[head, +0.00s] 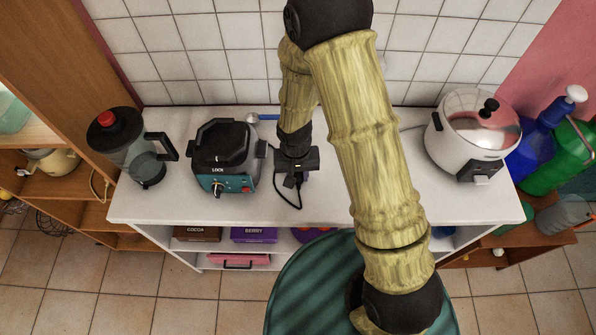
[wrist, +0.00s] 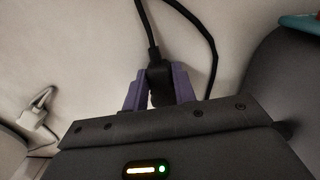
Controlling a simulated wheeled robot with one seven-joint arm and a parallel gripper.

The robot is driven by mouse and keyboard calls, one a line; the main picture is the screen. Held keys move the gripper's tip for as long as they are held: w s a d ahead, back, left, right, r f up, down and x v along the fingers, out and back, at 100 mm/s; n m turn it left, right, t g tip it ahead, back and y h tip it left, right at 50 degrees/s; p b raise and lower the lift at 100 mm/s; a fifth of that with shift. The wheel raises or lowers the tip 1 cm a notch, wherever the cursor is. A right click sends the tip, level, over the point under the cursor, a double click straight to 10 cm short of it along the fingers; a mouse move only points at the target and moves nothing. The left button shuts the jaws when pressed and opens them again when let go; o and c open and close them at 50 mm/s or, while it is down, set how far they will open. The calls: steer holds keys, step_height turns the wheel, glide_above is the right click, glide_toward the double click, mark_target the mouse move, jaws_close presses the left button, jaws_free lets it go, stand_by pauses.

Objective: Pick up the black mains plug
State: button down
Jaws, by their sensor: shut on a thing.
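The black mains plug (wrist: 157,78) sits between the two purple fingers of my gripper (wrist: 160,90) in the wrist view. My gripper is shut on it. Its black cord runs from the plug up and out of the wrist view. In the head view my gripper (head: 297,180) points down over the white counter, right of the teal and black cooker. The black cord (head: 287,201) curves there beside the gripper. The plug is mostly hidden by the gripper in the head view, and I cannot tell how high it is above the counter.
A cooker (head: 224,160) marked LOCK and a blender (head: 131,150) stand left on the counter (head: 340,185). A white rice cooker (head: 474,130) stands right. A blue-handled utensil (head: 264,117) lies behind the gripper. A white plug (wrist: 37,112) lies left in the wrist view.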

step_height(320, 180, up, 10)
stand_by(0.7)
stand_by(0.4)
step_height(320, 180, up, 5)
steer(key=p, duration=0.4)
glide_above(298, 176)
steer(key=shift+w, duration=0.1)
stand_by(0.5)
steer(key=w+d+p, duration=0.5)
steer(key=w+d, duration=1)
steer(key=shift+d, duration=0.3)
stand_by(1.7)
steer(key=shift+s+m+p, duration=0.1)
steer(key=shift+m+p, duration=0.3)
steer(key=shift+p, duration=0.1)
stand_by(0.3)
